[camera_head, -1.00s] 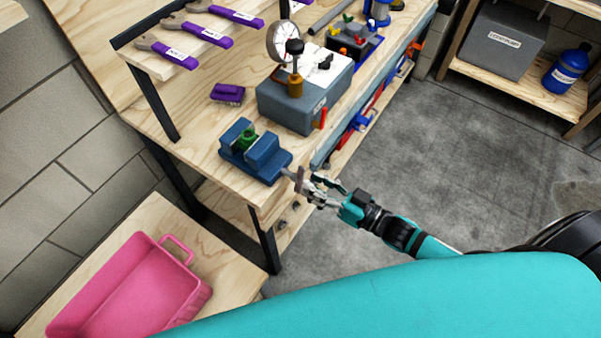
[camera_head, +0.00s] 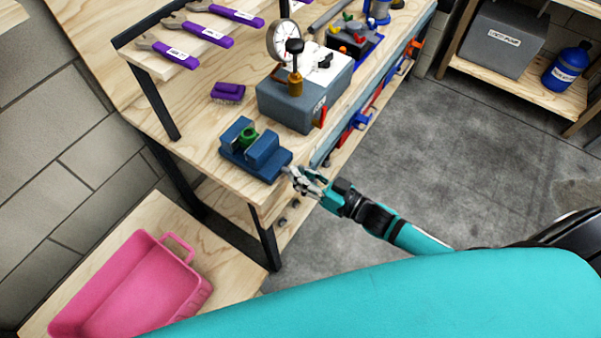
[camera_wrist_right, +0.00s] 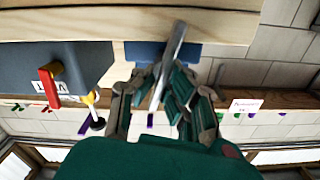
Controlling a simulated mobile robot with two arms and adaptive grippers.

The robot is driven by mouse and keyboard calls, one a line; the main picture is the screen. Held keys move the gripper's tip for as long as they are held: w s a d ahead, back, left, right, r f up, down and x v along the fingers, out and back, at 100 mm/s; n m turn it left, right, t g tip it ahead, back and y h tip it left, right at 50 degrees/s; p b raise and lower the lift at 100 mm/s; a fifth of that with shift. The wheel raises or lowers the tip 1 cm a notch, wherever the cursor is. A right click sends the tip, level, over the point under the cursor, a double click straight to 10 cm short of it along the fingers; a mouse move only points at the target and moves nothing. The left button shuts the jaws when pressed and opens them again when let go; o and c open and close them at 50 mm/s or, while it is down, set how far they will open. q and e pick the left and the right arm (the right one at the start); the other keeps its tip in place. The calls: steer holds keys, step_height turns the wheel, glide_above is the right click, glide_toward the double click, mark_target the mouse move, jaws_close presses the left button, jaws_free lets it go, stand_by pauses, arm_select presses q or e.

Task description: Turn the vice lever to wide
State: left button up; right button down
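The blue vice (camera_head: 254,152) sits at the near corner of the wooden workbench, with a green part (camera_head: 247,136) between its jaws. The vice lever shows in the right wrist view as a slanted silver bar (camera_wrist_right: 174,50) between the fingers of my right gripper (camera_wrist_right: 162,82). In the head view my right gripper (camera_head: 299,178) is at the front end of the vice and hides most of the lever. The fingers lie close on both sides of the bar; I cannot tell whether they press on it. My left gripper is out of view.
A grey box with a dial gauge (camera_head: 290,105) stands on the bench beyond the vice. A purple brush (camera_head: 228,92) lies behind it. A pink bin (camera_head: 125,290) is on the lower table at left. The floor (camera_head: 400,150) right of the bench is clear.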

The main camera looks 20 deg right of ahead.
stand_by(0.4)
steer(key=shift+n, duration=0.4)
steer(key=n, duration=0.3)
steer(key=shift+s+a+n, duration=0.15)
steer(key=shift+a+n, duration=0.05)
steer(key=shift+n, duration=0.2)
steer(key=n, duration=0.5)
steer(key=shift+s+a+f, duration=0.15)
steer(key=shift+s+a, duration=0.05)
steer(key=shift+a, duration=0.05)
steer(key=n, duration=0.2)
steer(key=n+b, duration=0.1)
steer(key=n, duration=0.2)
steer(key=shift+s+a+f+n+b, duration=0.1)
steer(key=shift+a+f+n+b, duration=0.05)
steer(key=shift+f+n+b, duration=0.2)
steer(key=n+b, duration=0.1)
steer(key=n, duration=0.1)
steer(key=n+b, duration=0.1)
steer(key=n, duration=0.2)
steer(key=shift+s+a+f+n, duration=0.1)
steer(key=shift+f+n, duration=0.1)
steer(key=shift+n, duration=0.05)
steer(key=c, duration=1.4)
jaws_free()
